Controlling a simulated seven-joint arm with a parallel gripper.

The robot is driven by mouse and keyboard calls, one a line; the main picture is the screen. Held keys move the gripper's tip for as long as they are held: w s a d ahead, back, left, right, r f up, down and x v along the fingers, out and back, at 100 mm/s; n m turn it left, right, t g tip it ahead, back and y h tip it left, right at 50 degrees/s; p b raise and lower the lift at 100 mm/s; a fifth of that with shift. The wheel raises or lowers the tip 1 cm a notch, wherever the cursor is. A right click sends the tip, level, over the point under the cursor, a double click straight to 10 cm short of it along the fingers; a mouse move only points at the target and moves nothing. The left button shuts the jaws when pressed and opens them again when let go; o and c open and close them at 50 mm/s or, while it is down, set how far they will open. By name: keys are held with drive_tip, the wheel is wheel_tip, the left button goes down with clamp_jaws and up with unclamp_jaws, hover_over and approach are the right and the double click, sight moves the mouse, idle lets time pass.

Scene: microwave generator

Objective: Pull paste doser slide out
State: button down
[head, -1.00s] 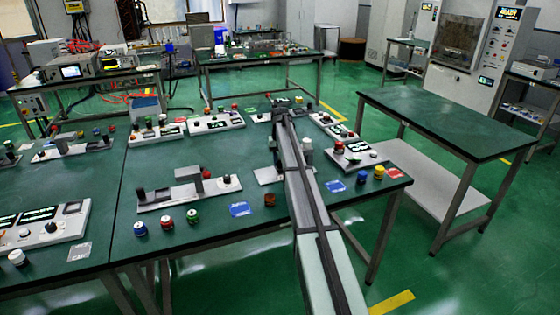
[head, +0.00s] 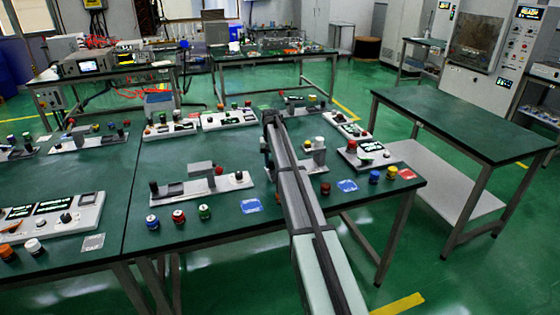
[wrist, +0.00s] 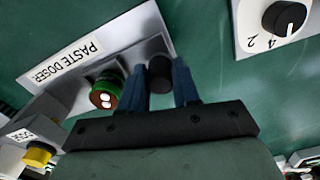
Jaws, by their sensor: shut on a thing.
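The paste doser (wrist: 120,62) shows in the wrist view as a pale metal plate with a "PASTE DOSER" label (wrist: 65,62). A green-rimmed button (wrist: 106,92) with a dark red face sits on it. A round black knob (wrist: 160,73) stands at the plate's end. My gripper (wrist: 163,88) has its two blue fingers on either side of this knob and is shut on it. In the head view my arm hides the fingertips and the knob, so I cannot tell there how far the slide is out.
A white panel with a numbered black dial (wrist: 284,17) lies close by at upper right in the wrist view. A yellow knob (wrist: 40,154) is at lower left. In the head view several devices crowd the green table (head: 285,212), including a slide unit (head: 200,188) left of my arm.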

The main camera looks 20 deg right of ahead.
drive_tip(key=shift+a, duration=0.35)
drive_tip(key=c, duration=0.8)
unclamp_jaws()
drive_tip(key=shift+d+r, duration=0.1)
wheel_tip(320, 180, up, 14)
